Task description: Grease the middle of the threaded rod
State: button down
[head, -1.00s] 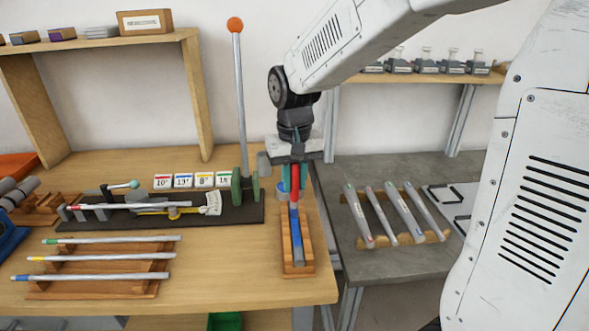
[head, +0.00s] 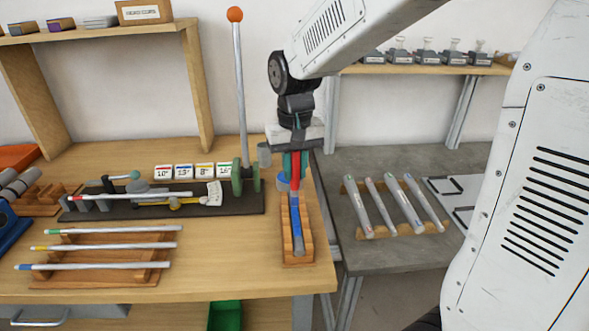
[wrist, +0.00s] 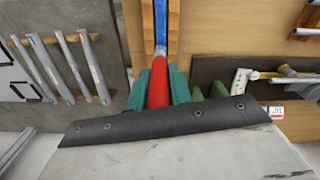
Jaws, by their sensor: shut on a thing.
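My gripper (head: 294,172) points down and its teal fingers are shut on the red handle (head: 295,180) of a red and blue tool. In the wrist view the red part (wrist: 158,85) sits between the two fingers. The tool's blue shaft (head: 296,212) lies in a wooden cradle (head: 311,250) at the table's right end. A grey rod with a red band (head: 140,195) lies in the dark jig (head: 235,207). Three more rods lie on a wooden rack (head: 95,280), with green, yellow and blue bands. I cannot make out thread on any rod.
A tall lever with an orange ball (head: 235,14) rises behind the jig, close left of my arm. Numbered cards (head: 183,172) stand behind the jig. A grey bench (head: 390,258) on the right holds several rods on a rack. The table front is clear.

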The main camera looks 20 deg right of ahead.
jog(key=shift+a+r, duration=0.1)
jog(key=shift+r, duration=3.55)
